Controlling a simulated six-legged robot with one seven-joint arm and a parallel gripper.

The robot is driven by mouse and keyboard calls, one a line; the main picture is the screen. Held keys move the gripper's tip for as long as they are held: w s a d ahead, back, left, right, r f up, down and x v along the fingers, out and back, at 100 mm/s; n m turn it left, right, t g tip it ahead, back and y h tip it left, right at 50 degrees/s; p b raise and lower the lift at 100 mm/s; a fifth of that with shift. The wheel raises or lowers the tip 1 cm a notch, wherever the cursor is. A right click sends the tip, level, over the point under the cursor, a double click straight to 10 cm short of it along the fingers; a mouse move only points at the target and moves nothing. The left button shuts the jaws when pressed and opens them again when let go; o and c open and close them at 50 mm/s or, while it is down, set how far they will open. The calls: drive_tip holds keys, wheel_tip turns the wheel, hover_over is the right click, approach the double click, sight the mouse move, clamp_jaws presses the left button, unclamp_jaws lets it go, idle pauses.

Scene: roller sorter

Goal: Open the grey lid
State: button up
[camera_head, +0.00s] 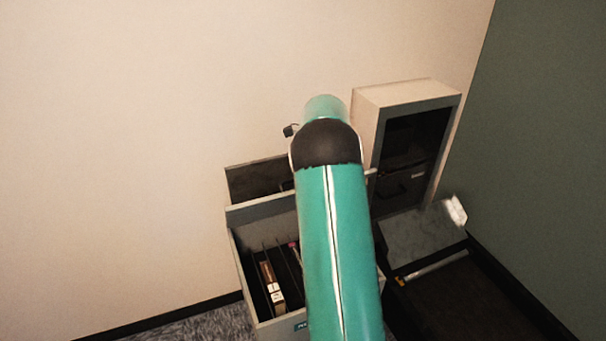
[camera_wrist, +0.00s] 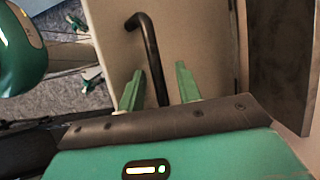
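In the wrist view, my gripper (camera_wrist: 158,80) is open, with its two green fingers apart. A black bent handle (camera_wrist: 151,50) on a pale grey-beige panel (camera_wrist: 200,45) shows between the fingers. I cannot tell whether either finger touches it. In the head view, a grey bin (camera_head: 240,262) is open at the top, and a dark panel with a pale edge (camera_head: 252,180) stands upright at its back. This panel may be the grey lid, but I cannot be sure. My arm hides the bin's right part and my gripper in this view.
The bin holds dividers and a brown and white item (camera_head: 270,283). To the right stands a tall pale cabinet (camera_head: 405,95) with a dark front. A sloped grey slab (camera_head: 425,235) lies before it. Walls close the back and right.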

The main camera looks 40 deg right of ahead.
drive_tip(key=shift+w+d, duration=0.1)
drive_tip(key=shift+w, duration=0.05)
drive_tip(key=v, duration=1.4)
